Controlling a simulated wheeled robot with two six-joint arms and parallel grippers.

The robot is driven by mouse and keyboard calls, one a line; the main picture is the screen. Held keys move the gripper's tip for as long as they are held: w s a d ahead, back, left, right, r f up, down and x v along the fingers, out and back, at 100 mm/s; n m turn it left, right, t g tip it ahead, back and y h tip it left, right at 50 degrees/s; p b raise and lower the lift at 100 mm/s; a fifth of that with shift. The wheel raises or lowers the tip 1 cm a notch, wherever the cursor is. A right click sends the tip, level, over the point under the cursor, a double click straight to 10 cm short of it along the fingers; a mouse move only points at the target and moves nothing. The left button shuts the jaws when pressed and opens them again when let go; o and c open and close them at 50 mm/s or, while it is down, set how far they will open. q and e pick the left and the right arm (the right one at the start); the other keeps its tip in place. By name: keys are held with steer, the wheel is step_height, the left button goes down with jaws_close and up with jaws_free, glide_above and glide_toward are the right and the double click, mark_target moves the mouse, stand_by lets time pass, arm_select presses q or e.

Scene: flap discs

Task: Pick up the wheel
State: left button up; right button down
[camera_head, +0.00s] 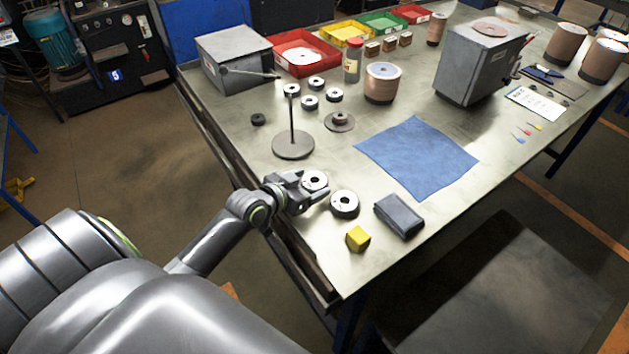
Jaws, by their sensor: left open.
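My left gripper (309,189) reaches in over the near left edge of the table and is open. A grey-and-white wheel with a dark centre hole (316,179) lies at its fingertips, partly hidden by the fingers. I cannot tell whether the fingers touch it. A second, similar wheel with a dark rim (345,204) lies flat just to the right of the gripper, apart from it. Several more small wheels, one of them here (310,102), lie farther back on the table. My right gripper is not in view.
A spindle on a round base (293,146) stands behind the gripper. A blue cloth (417,158), a grey block (399,216) and a yellow cube (358,239) lie to the right. A grey box (235,60) and coloured bins stand at the back. The table edge (262,213) runs under my arm.

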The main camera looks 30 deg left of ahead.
arm_select(q)
steer(key=shift+x, duration=0.95)
